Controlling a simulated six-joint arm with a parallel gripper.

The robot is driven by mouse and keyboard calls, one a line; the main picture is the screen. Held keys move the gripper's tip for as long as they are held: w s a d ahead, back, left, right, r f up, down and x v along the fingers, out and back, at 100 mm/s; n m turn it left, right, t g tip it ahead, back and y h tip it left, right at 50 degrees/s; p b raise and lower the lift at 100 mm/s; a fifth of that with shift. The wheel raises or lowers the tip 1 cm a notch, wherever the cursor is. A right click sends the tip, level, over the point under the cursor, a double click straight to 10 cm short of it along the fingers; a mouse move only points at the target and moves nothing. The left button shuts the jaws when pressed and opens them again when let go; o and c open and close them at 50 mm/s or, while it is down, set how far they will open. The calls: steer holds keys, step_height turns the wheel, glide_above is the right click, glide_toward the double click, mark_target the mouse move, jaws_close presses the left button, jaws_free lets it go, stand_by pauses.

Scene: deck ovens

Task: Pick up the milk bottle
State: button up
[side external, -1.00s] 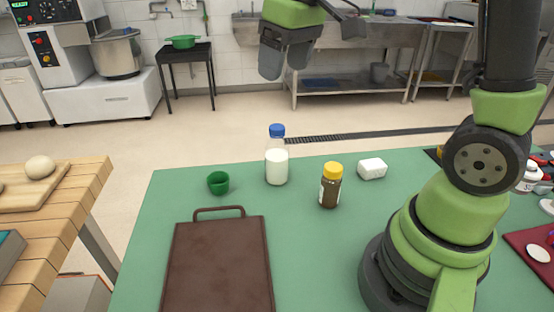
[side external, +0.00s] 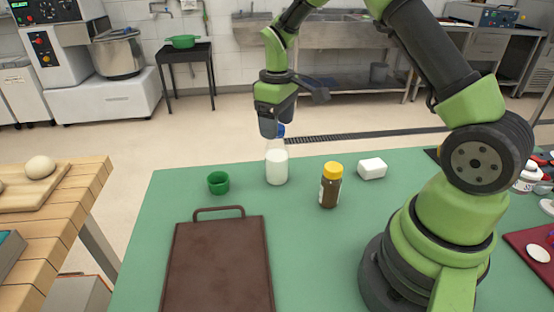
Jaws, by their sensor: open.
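The milk bottle (side external: 277,166) stands upright on the green table, with white milk inside and a blue cap. My gripper (side external: 272,127) points down at the top of the bottle, and its fingers partly cover the blue cap in this view. The gripper is open. I cannot tell whether the fingers are around the cap or in front of it. The bottle's body below the cap is in clear view.
A small green cup (side external: 218,183) stands left of the bottle. A brown jar with a yellow lid (side external: 330,187) and a white block (side external: 372,168) are to its right. A dark brown board with a handle (side external: 217,265) lies in front. The green table (side external: 165,205) is clear at left.

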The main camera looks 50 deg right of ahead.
mark_target(277, 155)
step_height(277, 155, down, 3)
steer(key=shift+d+f, duration=0.1)
jaws_close()
stand_by(0.3)
